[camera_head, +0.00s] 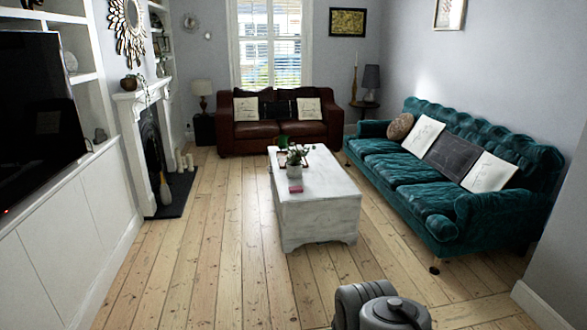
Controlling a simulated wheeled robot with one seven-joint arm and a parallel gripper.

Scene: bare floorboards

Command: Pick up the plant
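A small potted plant (295,157) with green leaves stands on the white coffee table (320,213) in the middle of the room. It is near the table's left edge, with a small red or pink object (295,189) in front of it. Some green and dark items behind the plant are too small to tell apart. My gripper is not in view; only a grey part of my own body shows at the bottom edge.
A teal sofa (385,169) stands right of the table and a dark red sofa (252,130) behind it. A fireplace (152,150) and a white cabinet (70,240) line the left wall. Bare floorboards (200,260) are clear in front and left of the table.

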